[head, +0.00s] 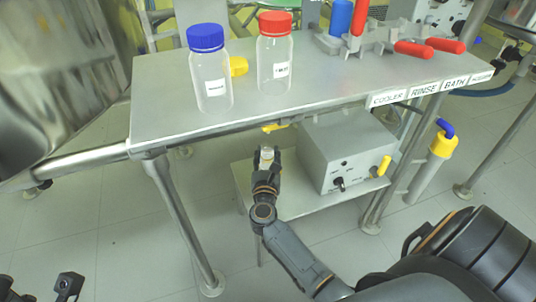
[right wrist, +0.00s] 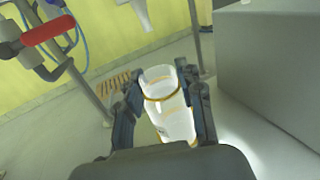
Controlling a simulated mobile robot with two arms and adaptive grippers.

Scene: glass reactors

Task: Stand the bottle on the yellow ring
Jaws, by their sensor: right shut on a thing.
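My right gripper (head: 266,152) is below the front edge of the grey table, in front of the lower shelf. It is shut on a clear glass bottle, which shows in the right wrist view (right wrist: 168,108) between the fingers, with thin amber bands and an open top. In the head view the fingers hide most of this bottle. A blue-capped bottle (head: 211,75) and a red-capped bottle (head: 274,58) stand upright on the table. I cannot make out a yellow ring for certain. A dark part (head: 68,286) at the bottom left may be my left gripper; its jaws are unclear.
A grey box (head: 345,150) with knobs stands on the lower shelf, right of my right gripper. Red-handled fittings (head: 413,48) fill the table's right back. The table's front left is clear.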

